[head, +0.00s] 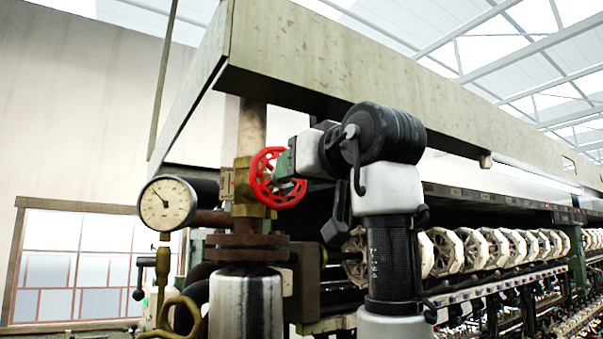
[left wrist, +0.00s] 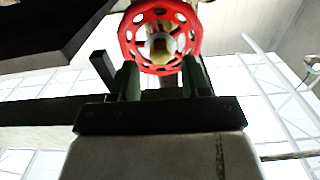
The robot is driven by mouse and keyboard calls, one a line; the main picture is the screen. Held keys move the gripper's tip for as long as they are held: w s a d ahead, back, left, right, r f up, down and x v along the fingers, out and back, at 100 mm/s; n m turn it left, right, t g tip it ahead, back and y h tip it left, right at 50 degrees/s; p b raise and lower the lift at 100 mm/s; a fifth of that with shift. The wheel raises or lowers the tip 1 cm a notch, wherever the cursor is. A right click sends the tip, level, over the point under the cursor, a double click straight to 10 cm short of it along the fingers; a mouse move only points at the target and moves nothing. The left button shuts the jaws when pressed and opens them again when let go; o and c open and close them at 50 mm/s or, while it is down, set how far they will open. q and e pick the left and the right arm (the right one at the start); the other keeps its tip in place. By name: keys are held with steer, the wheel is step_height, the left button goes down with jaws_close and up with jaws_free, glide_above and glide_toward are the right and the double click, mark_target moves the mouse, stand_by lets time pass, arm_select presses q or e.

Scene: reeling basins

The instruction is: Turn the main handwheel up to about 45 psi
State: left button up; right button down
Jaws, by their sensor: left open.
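The red handwheel (head: 258,186) is mounted on a brass valve (head: 241,192) on a vertical pipe. In the left wrist view the wheel (left wrist: 129,40) faces me, with round holes in its rim. My left gripper (head: 287,168) is at the wheel's right side in the head view. Its two fingers (left wrist: 160,80) are apart, with their tips close to the wheel's near rim; I cannot tell whether they touch it. A round white pressure gauge (head: 167,203) is left of the valve. Its dark needle points to the upper left; its numbers are too small to read. My right gripper is not in view.
A long pale beam (head: 330,62) runs above the valve and my arm. A metal cylinder (head: 246,305) stands below the valve's rusty flange. A row of white reels (head: 443,252) fills the right side. A window (head: 75,265) is at the left.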

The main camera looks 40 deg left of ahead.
arm_select(q)
steer(key=shift+w+a+m+b, duration=0.2)
steer(key=shift+a+m, duration=0.35)
steer(key=shift+m, duration=0.9)
steer(key=shift+w+a+m+b, duration=0.15)
steer(key=shift+a+m, duration=0.35)
steer(key=shift+m, duration=0.9)
steer(key=shift+w+a+m+b, duration=0.1)
steer(key=shift+a+m+b, duration=0.3)
steer(key=shift+m, duration=1.05)
steer(key=c, duration=0.8)
steer(key=n+p, duration=0.2)
steer(key=n, duration=0.1)
steer(key=shift+r+n, duration=0.1)
steer(key=shift+n, duration=0.2)
steer(key=n+p, duration=0.1)
steer(key=n, duration=1.1)
steer(key=shift+n, duration=0.4)
steer(key=o, duration=0.8)
